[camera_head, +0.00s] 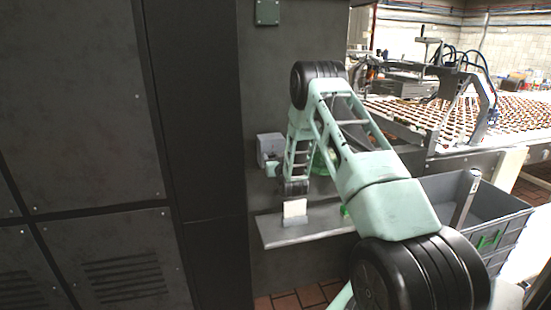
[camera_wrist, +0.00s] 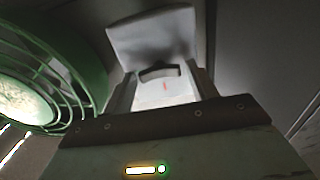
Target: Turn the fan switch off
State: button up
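A green fan with a round wire cage (camera_wrist: 50,75) fills the left of the wrist view. In the head view only bits of its green (camera_head: 322,160) show behind my arm. A pale switch box (camera_wrist: 150,93) with a dark curved slot and a small red mark stands just beyond my gripper in the wrist view. A pale block (camera_head: 295,209) on the shelf, just below my gripper (camera_head: 295,190) in the head view, looks like the same thing. My gripper's dark edge hides the box's lower part. Finger spacing and contact are unclear.
A grey metal shelf (camera_head: 300,233) juts from the dark wall. A small grey box (camera_head: 270,147) is fixed to the wall left of my arm. A grey crate (camera_head: 510,222) stands at the right, before a conveyor (camera_head: 510,112) of small items. Dark cabinets (camera_head: 85,100) fill the left.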

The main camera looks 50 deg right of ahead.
jog(key=c, duration=0.6)
jog(key=shift+f+n+b, duration=0.1)
jog(key=shift+n+b, duration=0.2)
jog(key=shift+b, duration=0.25)
jog(key=n+b, duration=0.8)
jog(key=b, duration=0.1)
jog(key=n+b, duration=0.9)
jog(key=b, duration=0.1)
jog(key=shift+a+f, duration=0.1)
jog(key=shift+a, duration=0.1)
jog(key=shift+n, duration=0.4)
